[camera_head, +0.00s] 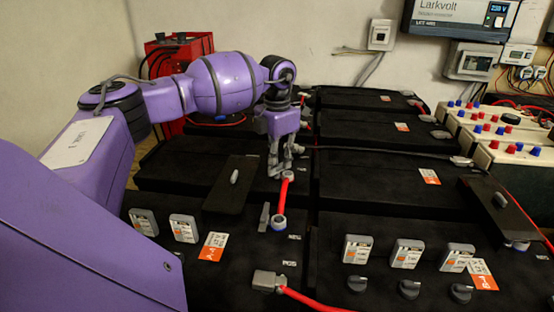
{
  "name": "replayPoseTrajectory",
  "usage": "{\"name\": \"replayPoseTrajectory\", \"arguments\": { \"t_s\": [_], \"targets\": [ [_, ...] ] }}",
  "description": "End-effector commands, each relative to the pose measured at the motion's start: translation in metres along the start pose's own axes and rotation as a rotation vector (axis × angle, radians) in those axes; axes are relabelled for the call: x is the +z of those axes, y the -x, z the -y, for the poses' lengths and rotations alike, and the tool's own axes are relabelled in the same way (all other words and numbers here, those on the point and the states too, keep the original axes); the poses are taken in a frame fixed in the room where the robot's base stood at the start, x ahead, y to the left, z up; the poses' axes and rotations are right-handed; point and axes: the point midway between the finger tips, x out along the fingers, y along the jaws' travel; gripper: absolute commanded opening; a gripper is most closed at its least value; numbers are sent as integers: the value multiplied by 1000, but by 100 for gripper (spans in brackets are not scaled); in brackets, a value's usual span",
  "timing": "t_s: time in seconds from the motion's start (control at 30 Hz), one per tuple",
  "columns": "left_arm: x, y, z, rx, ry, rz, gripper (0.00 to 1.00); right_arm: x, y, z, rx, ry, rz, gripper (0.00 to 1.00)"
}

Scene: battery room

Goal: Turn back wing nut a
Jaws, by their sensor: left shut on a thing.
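My left gripper (286,168) reaches down onto the middle battery row and is shut at the far end of a short red cable link (284,191). The small part between its fingers, apparently wing nut a, is hidden by them. A small grey upright piece (264,216) stands just left of that ring, apart from the gripper. My right gripper is not in view.
A black cover plate with a grey knob (232,185) lies left of the gripper; another plate (500,208) lies at the right. Grey modules (406,253) and knobs (409,289) stand in front. A red cable (310,300) runs along the near edge. Cream boxes (508,150) stand at the right.

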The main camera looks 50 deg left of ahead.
Motion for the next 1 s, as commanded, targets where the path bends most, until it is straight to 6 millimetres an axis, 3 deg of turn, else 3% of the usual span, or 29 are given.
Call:
{"name": "replayPoseTrajectory", "arguments": {
  "t_s": [0.37,1.0],
  "targets": [
    [0,2,0,-1,-104,1,0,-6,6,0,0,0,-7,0],
    [0,2,0,1,-625,2,0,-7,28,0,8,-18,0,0]
  ]
}}
